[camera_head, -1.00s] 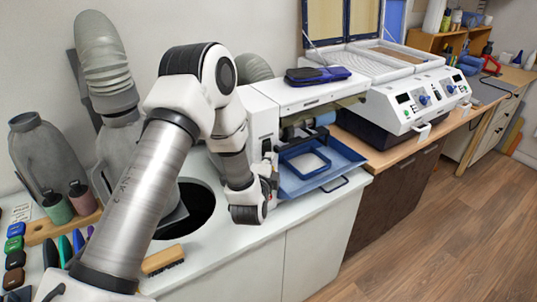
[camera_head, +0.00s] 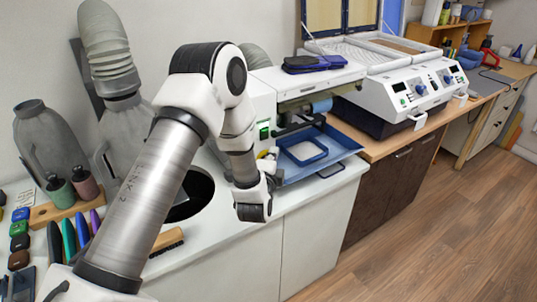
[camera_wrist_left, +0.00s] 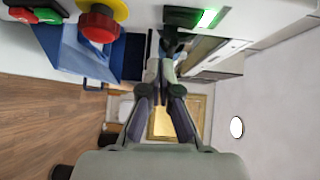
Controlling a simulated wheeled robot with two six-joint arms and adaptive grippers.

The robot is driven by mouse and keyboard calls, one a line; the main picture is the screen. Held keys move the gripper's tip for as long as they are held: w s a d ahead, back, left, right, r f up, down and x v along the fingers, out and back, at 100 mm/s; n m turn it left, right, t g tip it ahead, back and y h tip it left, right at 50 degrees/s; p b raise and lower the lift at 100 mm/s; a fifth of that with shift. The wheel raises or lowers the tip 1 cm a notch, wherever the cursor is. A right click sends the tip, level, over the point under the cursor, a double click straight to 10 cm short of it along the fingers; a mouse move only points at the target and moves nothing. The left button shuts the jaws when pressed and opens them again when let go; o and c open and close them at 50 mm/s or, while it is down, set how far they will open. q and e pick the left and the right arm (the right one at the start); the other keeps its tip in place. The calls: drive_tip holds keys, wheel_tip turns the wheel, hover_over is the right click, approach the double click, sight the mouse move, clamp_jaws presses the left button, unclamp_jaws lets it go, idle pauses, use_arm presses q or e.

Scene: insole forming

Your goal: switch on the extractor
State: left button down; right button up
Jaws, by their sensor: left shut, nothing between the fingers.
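A green-lit switch (camera_head: 264,130) is on the front of the white machine (camera_head: 262,104) in the head view. The lit switch also shows at the top of the left wrist view (camera_wrist_left: 207,18), on a dark plate. My left gripper (camera_wrist_left: 168,50) is shut and empty, its fingertips just below and left of that plate in the wrist view. I cannot tell whether they touch it. In the head view my left gripper (camera_head: 268,158) is partly hidden by its own wrist, low beside the machine's front. A grey ribbed extractor hose (camera_head: 105,45) rises at the left. My right gripper is not in view.
A red knob on a yellow base (camera_wrist_left: 98,22) and green and red buttons (camera_wrist_left: 35,14) are left of the fingers. A blue tray (camera_head: 335,150) juts from the machine. The floor at right is clear.

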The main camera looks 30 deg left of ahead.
use_arm(q)
drive_tip(key=b+v, duration=0.3)
drive_tip(key=v, duration=0.7)
drive_tip(key=s+d+f+g+h+b, duration=0.1)
drive_tip(key=s+d+f+g+h, duration=0.2)
drive_tip(key=f, duration=0.9)
drive_tip(key=s+d+f+g+h+b, duration=0.1)
drive_tip(key=s+f+g+b, duration=0.3)
drive_tip(key=f, duration=0.8)
drive_tip(key=s+d+f+n+g+h, duration=0.1)
drive_tip(key=s+d+f+n+g, duration=0.1)
drive_tip(key=s, duration=0.4)
drive_tip(key=s+d+f+n+g+h+p, duration=0.1)
drive_tip(key=s+f+n+g, duration=0.3)
drive_tip(key=s+n, duration=0.3)
drive_tip(key=s+d+f+n+g+p, duration=0.1)
drive_tip(key=s+d+f+n+g, duration=0.1)
drive_tip(key=s, duration=0.5)
wheel_tip(320, 180, down, 4)
drive_tip(key=shift+s+d+r+n+g+h, duration=0.15)
drive_tip(key=shift+s+d+n+g+h, duration=0.2)
drive_tip(key=shift+n+g, duration=0.6)
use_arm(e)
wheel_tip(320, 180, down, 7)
